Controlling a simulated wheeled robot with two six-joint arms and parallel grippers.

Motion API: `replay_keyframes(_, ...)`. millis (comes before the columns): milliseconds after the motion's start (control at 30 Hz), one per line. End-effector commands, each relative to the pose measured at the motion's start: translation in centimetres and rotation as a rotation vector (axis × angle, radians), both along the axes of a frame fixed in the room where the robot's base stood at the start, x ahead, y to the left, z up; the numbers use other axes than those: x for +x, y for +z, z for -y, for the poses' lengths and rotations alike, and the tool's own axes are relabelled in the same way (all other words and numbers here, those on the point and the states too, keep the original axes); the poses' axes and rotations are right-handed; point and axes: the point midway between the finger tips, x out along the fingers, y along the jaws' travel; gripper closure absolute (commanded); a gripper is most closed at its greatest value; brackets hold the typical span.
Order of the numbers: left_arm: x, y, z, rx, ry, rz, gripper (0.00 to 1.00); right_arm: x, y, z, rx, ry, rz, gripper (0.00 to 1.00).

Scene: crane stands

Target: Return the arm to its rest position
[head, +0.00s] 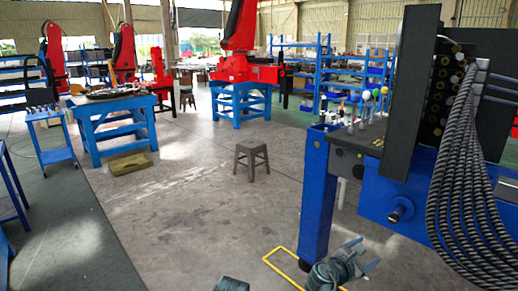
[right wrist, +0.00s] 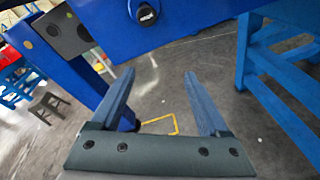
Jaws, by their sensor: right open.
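My right gripper (head: 366,254) is at the lower right of the head view, low beside the blue leg of the crane stand (head: 316,200). In the right wrist view, its two fingers (right wrist: 159,76) are spread apart with nothing between them. Bare concrete floor and a yellow floor outline (right wrist: 160,124) show beyond the fingers. The stand's blue beam is at the top of that view, in front of the gripper. A small dark piece, perhaps part of my left arm, shows at the bottom edge of the head view; no left fingers show.
A grey stool (head: 252,158) stands on open floor in the middle. A blue table (head: 110,122) is at the left, and a red machine (head: 237,62) on a blue stand is behind. Thick striped hoses (head: 455,180) hang down the stand at the right.

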Motion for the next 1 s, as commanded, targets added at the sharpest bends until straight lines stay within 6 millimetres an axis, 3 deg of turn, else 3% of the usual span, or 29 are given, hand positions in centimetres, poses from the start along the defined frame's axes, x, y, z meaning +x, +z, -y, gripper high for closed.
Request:
replay_keyframes(33,0.0,2.0,0.0,0.000,0.000,0.000,0.21,-0.5,0.0,-1.8,0.161,-0.048,0.060,0.21)
replay_keyframes(167,0.0,4.3,0.0,0.000,0.000,0.000,0.21,-2.9,-3.4,-7.3,0.605,-0.258,0.188,0.21)
replay_keyframes(300,0.0,6.7,0.0,0.000,0.001,0.000,0.21,-6.6,-6.3,-14.7,0.988,-0.556,0.234,0.21)
replay_keyframes(400,0.0,8.0,0.0,0.000,0.001,0.000,0.21,-9.7,-7.2,-19.9,1.168,-0.777,0.221,0.21)
replay_keyframes(500,0.0,8.8,0.0,0.000,0.001,0.000,0.21,-12.3,-7.5,-23.8,1.265,-0.958,0.192,0.21)
replay_keyframes(700,0.0,9.5,0.0,0.000,0.001,0.000,0.21,-15.3,-7.4,-27.7,1.328,-1.156,0.150,0.21)
replay_keyframes(1000,0.0,9.4,0.0,0.000,0.001,0.000,0.21,-15.7,-7.5,-28.1,1.333,-1.185,0.145,0.21)
